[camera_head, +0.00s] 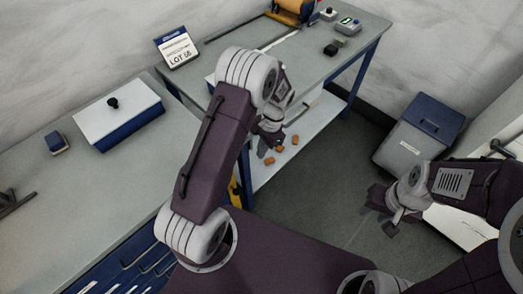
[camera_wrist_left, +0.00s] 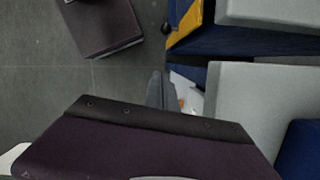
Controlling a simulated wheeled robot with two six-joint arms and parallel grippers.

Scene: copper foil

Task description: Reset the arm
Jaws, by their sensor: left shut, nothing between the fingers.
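My left arm (camera_head: 218,145) is raised and bent in the middle of the head view. Its gripper (camera_head: 271,132) hangs beyond the elbow, partly hidden by the arm, over the low shelf of the far bench. In the left wrist view the fingers (camera_wrist_left: 160,90) are together and hold nothing. My right arm (camera_head: 465,188) comes in from the right. Its gripper (camera_head: 380,205) is above the floor, and its finger gap is not clear.
The far bench (camera_head: 225,50) has a lower shelf (camera_head: 262,172) with several small orange-brown pieces (camera_head: 279,149). A white-topped blue box (camera_head: 118,115) stands on the left bench (camera_head: 60,210). A grey-blue bin (camera_head: 415,135) stands right. Open floor (camera_head: 325,195) lies between.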

